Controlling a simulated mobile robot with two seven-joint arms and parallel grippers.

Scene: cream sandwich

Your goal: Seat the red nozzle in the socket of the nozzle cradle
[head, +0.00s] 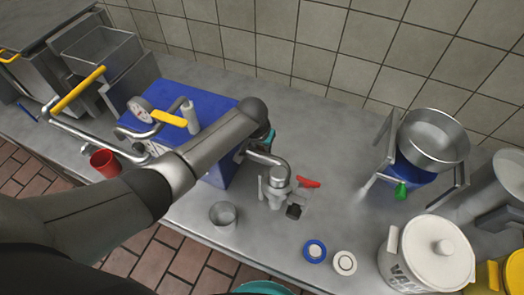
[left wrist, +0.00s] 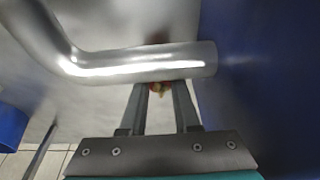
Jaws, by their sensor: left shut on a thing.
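My left gripper (left wrist: 160,92) shows in the left wrist view with its two fingers close together. A small red thing with a pale yellowish tip (left wrist: 158,89) is between the fingertips; it looks like the red nozzle, but most of it is hidden. A metal pipe (left wrist: 135,65) crosses in front of the fingertips.
The blue machine (head: 222,165) stands close beside my left wrist. A metal cup (head: 223,214), a blue ring (head: 314,250) and a white ring (head: 345,263) are on the steel counter (head: 270,245). A white lidded pot (head: 425,255) and a metal bowl (head: 435,140) stand right.

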